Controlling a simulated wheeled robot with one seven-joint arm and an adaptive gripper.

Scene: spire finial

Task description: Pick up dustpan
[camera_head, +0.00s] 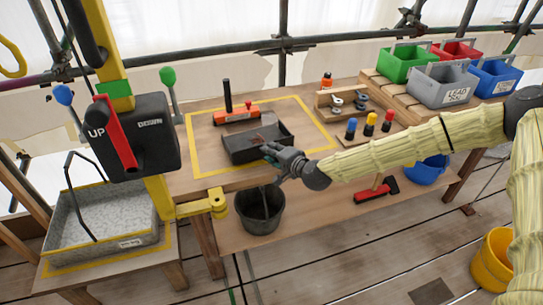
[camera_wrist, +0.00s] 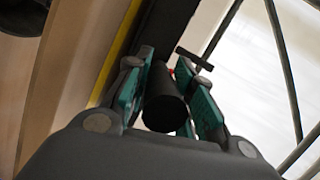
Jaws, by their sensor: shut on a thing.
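The dustpan (camera_head: 258,142) is a dark, shallow box-shaped pan on the wooden bench, inside the yellow-taped rectangle. A little reddish-brown debris shows in it. My gripper (camera_head: 270,153) is at the pan's front right side, reaching in from the right. In the wrist view, the teal pads of my gripper (camera_wrist: 170,75) are on either side of a black round handle (camera_wrist: 165,108), closed on it. The handle is hidden behind the fingers in the head view. I cannot tell whether the pan touches the bench.
An orange tool with a black upright handle (camera_head: 237,115) lies just behind the pan. A dark bucket (camera_head: 260,209) stands below the bench's front edge. A red-headed brush (camera_head: 376,191) lies on the lower shelf. A hoist post with levers (camera_head: 130,135) stands at left.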

